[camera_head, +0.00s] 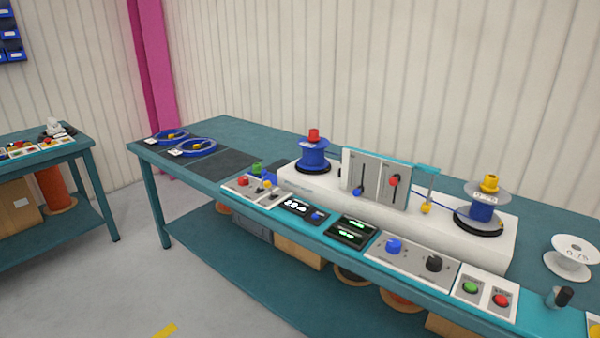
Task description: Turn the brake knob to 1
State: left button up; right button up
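Two knobs sit on a light grey panel (413,262) along the front edge of the teal workbench: a blue knob (393,246) on the left and a black knob (434,263) on the right. Their labels are too small to read, so I cannot tell which is the brake knob or what either points to. Behind them a white winding machine (335,199) carries a blue reel (313,154) with a red cap and, at the right, another blue reel (481,210) with a yellow cap. Neither of my grippers is in view.
Right are green (470,287) and red (501,300) buttons, a black-handled tool (560,297) and a white spool (571,256). Floor before the bench looks clear.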

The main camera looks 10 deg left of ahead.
aim_at(242, 180)
jog(key=i+j+z, duration=0.1)
jog(key=j+z, duration=0.2)
jog(key=i+j+z, duration=0.1)
jog(key=j+z, duration=0.8)
jog(key=j, duration=0.75)
jog(key=j+z, duration=0.15)
jog(key=j, duration=0.95)
